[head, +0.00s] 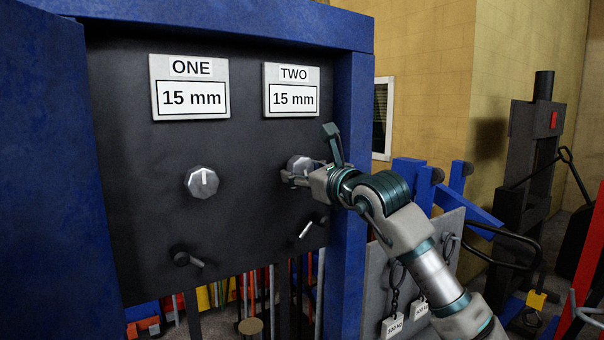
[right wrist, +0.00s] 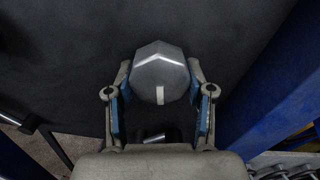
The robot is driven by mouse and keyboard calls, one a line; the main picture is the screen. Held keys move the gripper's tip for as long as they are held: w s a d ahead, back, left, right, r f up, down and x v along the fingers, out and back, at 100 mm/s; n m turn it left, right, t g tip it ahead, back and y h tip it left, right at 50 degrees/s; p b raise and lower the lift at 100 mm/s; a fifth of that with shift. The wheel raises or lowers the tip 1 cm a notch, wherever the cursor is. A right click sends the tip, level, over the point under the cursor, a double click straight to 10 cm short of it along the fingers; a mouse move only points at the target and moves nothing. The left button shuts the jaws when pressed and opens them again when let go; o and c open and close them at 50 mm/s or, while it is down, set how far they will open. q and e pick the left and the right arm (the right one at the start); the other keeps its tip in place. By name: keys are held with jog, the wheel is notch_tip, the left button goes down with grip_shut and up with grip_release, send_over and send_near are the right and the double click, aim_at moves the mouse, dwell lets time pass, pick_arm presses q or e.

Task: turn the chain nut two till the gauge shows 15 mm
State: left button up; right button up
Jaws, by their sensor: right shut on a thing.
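Chain nut two (head: 300,162) is a grey faceted knob on the dark panel, below the gauge marked TWO (head: 293,98), which reads 15 mm. My right gripper (head: 292,177) is at this nut and partly hides it. In the right wrist view my right gripper (right wrist: 161,90) has a finger on each side of the nut (right wrist: 160,72), shut on it. A white mark shows on the nut's face. Nut one (head: 202,182) sits to the left with its white mark pointing up, under the gauge marked ONE (head: 191,98), also reading 15 mm. My left gripper is not in view.
Below the nuts, two small levers (head: 188,259) (head: 309,229) stick out from the panel. A blue frame post (head: 352,160) stands just right of nut two. Chains with weight tags (head: 393,324) hang on a grey board at lower right.

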jog(key=shift+w+f, duration=0.15)
jog(key=shift+f, duration=0.25)
jog(key=o, duration=1.1)
jog(key=shift+o, duration=0.4)
jog(key=shift+w, duration=0.15)
jog(key=shift+s+r, duration=0.3)
jog(key=shift+s, duration=0.05)
jog(key=v, duration=1.1)
jog(key=shift+d+f, duration=0.25)
jog(key=shift+d, duration=0.05)
jog(key=shift+a, duration=0.15)
